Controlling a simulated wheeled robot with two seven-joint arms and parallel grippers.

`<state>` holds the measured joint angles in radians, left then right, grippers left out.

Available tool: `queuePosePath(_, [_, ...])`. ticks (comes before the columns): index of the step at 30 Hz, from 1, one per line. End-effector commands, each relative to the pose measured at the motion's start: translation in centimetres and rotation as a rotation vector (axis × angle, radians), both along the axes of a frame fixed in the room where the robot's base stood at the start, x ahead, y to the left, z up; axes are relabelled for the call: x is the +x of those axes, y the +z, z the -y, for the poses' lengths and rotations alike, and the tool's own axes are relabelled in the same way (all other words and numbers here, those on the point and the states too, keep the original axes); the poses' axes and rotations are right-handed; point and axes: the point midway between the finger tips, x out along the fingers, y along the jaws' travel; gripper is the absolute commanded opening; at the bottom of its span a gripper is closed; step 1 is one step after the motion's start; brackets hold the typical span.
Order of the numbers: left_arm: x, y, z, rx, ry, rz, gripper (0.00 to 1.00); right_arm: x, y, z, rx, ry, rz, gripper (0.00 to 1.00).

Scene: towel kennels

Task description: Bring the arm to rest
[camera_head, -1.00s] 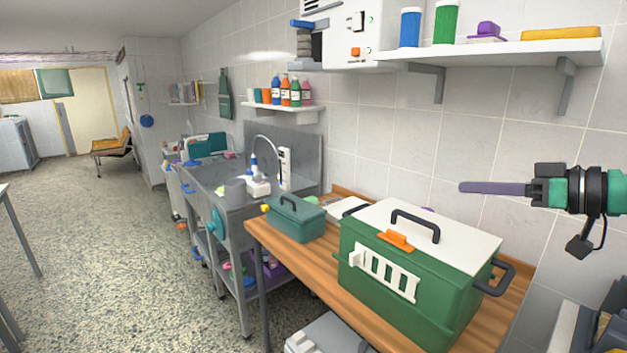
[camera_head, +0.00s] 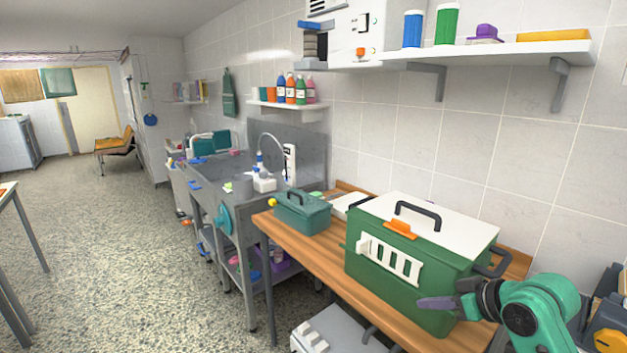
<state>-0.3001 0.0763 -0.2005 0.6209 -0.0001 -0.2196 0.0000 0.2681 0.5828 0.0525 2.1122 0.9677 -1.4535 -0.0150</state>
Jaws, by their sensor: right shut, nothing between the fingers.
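My right gripper (camera_head: 436,303) is shut and empty, with its purple-grey fingers pointing left. It shows in front of the lower right part of the large green box's front; whether it touches the box I cannot tell. My green and black right arm comes in from the lower right corner. The large green box (camera_head: 398,292) has a white lid with a dark handle, an orange latch and a white slatted grille. It stands upright and closed on the wooden bench (camera_head: 318,264). My left gripper is not in view.
A smaller teal box (camera_head: 303,214) stands on the bench left of the large box. A steel sink unit (camera_head: 235,195) is farther left. A wall shelf (camera_head: 490,53) holds containers above. A grey-white box (camera_head: 335,335) is below the bench.

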Motion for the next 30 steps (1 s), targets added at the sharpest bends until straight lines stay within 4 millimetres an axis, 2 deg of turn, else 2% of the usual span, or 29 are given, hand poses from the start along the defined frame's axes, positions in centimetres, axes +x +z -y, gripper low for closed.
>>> queuePosePath(1, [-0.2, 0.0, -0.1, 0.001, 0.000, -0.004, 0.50, -1.5, -3.5, -0.8, -0.025, -0.009, -0.055, 0.00])
queuePosePath(3, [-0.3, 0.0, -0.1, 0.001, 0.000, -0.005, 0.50, -4.1, -7.8, -1.5, -0.076, -0.038, -0.126, 0.00])
queuePosePath(6, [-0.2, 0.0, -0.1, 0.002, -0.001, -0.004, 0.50, -8.1, -12.5, -2.1, -0.141, -0.083, -0.213, 0.00])
queuePosePath(9, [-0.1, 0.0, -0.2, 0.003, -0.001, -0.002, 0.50, -11.9, -15.6, -2.3, -0.195, -0.129, -0.284, 0.00])
queuePosePath(12, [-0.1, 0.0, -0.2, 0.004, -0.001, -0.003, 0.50, -15.5, -17.5, -2.1, -0.241, -0.176, -0.348, 0.00])
queuePosePath(18, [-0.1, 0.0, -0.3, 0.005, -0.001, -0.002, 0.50, -22.2, -19.6, -1.3, -0.325, -0.273, -0.467, 0.00])
queuePosePath(19, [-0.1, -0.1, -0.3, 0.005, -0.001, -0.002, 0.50, -22.9, -20.0, -1.2, -0.337, -0.286, -0.482, 0.00])
queuePosePath(21, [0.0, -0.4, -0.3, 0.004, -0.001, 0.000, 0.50, -21.9, -22.9, -1.2, -0.341, -0.278, -0.485, 0.00])
queuePosePath(26, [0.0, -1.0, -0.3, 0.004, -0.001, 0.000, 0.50, -21.4, -29.0, -1.3, -0.347, -0.270, -0.507, 0.00])
queuePosePath(30, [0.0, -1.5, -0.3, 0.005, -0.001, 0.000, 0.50, -21.9, -35.4, -1.4, -0.353, -0.261, -0.532, 0.00])
